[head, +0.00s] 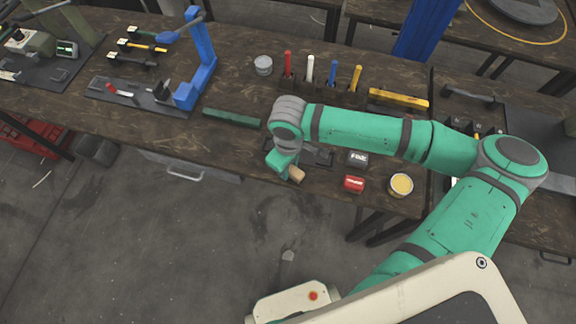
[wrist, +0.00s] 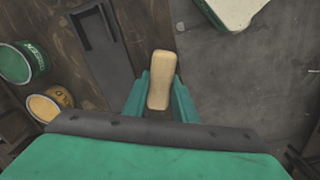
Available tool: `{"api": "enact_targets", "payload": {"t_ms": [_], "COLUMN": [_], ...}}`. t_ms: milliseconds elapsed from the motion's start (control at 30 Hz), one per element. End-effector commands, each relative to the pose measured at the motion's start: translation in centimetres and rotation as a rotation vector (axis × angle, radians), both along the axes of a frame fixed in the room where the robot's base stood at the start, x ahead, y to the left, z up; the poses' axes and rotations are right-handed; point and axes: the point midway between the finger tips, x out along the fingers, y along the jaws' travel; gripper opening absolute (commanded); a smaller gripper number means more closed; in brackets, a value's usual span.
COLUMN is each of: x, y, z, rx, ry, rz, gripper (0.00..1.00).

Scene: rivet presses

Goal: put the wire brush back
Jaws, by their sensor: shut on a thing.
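My gripper (head: 291,171) is shut on the wire brush (head: 298,174), at the front edge of the workbench (head: 235,160). In the wrist view the brush's pale wooden body (wrist: 161,78) stands out between the green fingers (wrist: 158,96); its bristles are not visible. A dark, shallow tray or holder (head: 322,157) lies on the bench just behind my gripper, partly hidden by my arm. A dark slotted holder (wrist: 97,38) also shows at upper left in the wrist view. I cannot tell which place belongs to the brush.
Colored-handled tools (head: 333,72) stand in a rack behind. A green bar (head: 231,118) lies left. A blue press (head: 197,75) stands farther left.

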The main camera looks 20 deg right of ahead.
Motion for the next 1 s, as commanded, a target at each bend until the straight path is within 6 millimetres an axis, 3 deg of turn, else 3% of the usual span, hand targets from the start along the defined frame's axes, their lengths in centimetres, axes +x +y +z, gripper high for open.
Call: {"api": "enact_targets", "payload": {"t_ms": [433,467,500,1000], "x": [-0.1,-0.1,-0.1,0.1], "y": [-0.3,-0.3,-0.2,0.2], "z": [-1.1,-1.2,-1.3,-1.3], "rx": [-0.001,-0.001,-0.002,0.004], "ry": [0.001,0.002,0.003,0.001], "rz": [-0.009,-0.008,-0.007,0.001], "gripper": [0.04,0.27,0.32,0.32]}}
